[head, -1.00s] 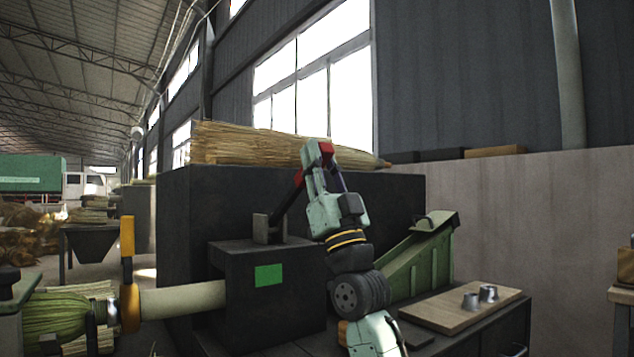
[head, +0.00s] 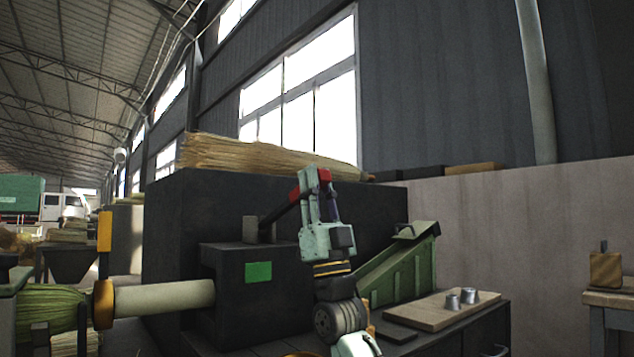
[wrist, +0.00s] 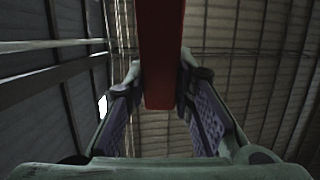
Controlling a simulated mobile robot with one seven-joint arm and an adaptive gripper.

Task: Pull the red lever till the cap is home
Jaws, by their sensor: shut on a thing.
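The red lever (head: 295,193) rises to the right from its bracket (head: 250,229) on top of the dark machine box; its lower shaft is dark. My gripper (head: 314,180) is shut on the red grip at the lever's upper end. In the wrist view the red lever (wrist: 161,50) passes between the two fingers (wrist: 160,105). Two silver cups (head: 460,297), perhaps caps, stand on a wooden board. I cannot tell where the cap being moved is.
A green ribbed chute (head: 400,270) stands right of my arm. The wooden board (head: 425,316) lies on a dark bench. A straw bundle (head: 260,151) lies on the tall dark cabinet (head: 175,225) behind. A small table (head: 610,298) is at the far right.

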